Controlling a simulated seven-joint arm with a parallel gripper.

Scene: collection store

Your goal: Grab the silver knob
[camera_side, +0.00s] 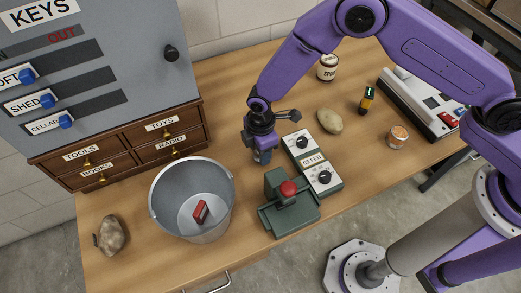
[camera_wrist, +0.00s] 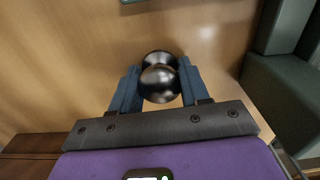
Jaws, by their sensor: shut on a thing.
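The silver knob (camera_wrist: 160,86) shows in the wrist view as a shiny, dark-reflecting round body, with a second rounded part behind it. It sits between the two blue fingers of my gripper (camera_wrist: 160,76), which is shut on it. In the side view my gripper (camera_side: 263,156) points down over the table, between the drawer cabinet and the green-and-white switch boxes. The knob is hidden behind the fingers there. I cannot tell whether it touches the table.
A metal bucket (camera_side: 159,190) holding a red object (camera_side: 201,211) stands to the left. A green press with a red button (camera_side: 288,189) and switch boxes (camera_side: 302,143) stand close on the right. A stone (camera_side: 329,121) lies beyond. The drawer cabinet (camera_side: 122,147) is at the back left.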

